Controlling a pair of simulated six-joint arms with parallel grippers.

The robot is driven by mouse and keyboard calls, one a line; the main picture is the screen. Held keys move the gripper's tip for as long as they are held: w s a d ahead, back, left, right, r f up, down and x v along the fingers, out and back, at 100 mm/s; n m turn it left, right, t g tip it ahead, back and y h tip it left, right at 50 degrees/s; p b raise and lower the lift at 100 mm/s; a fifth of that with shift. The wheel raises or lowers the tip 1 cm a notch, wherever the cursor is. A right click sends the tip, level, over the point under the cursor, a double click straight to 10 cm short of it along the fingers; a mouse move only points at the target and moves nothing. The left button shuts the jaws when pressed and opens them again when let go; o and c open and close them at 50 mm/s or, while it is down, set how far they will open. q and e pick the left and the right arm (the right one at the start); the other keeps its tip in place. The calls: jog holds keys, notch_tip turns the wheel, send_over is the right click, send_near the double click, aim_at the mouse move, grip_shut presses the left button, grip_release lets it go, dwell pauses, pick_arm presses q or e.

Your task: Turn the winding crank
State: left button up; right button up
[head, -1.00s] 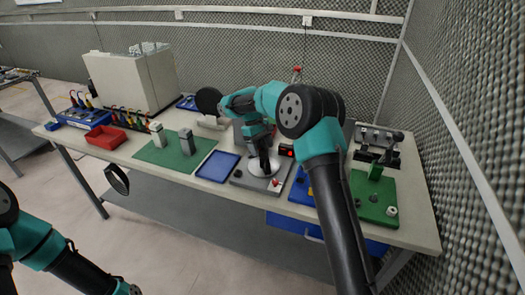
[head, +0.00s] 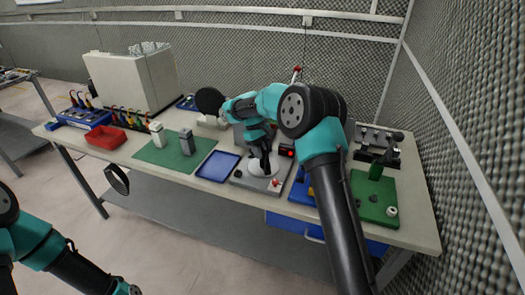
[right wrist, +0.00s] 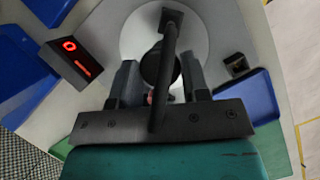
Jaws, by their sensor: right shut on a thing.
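The winding crank is a dark bar (right wrist: 171,32) over a round white disc (right wrist: 207,35), with a dark round knob toward the gripper. The disc also shows in the head view (head: 256,170), on a grey base plate (head: 240,180) on the bench. My right gripper (right wrist: 160,84) is shut on the crank's knob, its two fingers on either side of it. In the head view my right gripper (head: 264,168) reaches down over the disc and hides much of the crank.
A small black display with red digits (right wrist: 75,58) stands beside the disc. A blue tray (head: 217,166) lies to the left, beside a green mat (head: 158,156) with two upright blocks. A green board (head: 367,207) with fixtures is at the right. The foam wall (head: 470,110) is close on the right.

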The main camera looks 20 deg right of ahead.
jog(key=shift+m, duration=0.7)
jog(key=shift+d+m+y, duration=0.1)
jog(key=shift+m+y, duration=0.6)
jog(key=shift+m, duration=0.4)
jog(key=shift+d+m+y, duration=0.15)
jog(key=shift+m+y, duration=0.55)
jog(key=shift+m, duration=1.2)
jog(key=shift+d+m+t+y, duration=0.1)
jog(key=shift+m+t+y, duration=0.3)
jog(key=shift+m, duration=1.15)
jog(key=shift+m+t+y, duration=0.2)
jog(key=shift+m+y, duration=0.4)
jog(key=shift+m, duration=0.95)
jog(key=shift+m, duration=0.3)
jog(key=o, duration=0.9)
jog(key=shift+r, duration=0.1)
jog(key=v, duration=1.7)
jog(key=shift+s+d, duration=0.1)
jog(key=shift+d, duration=0.15)
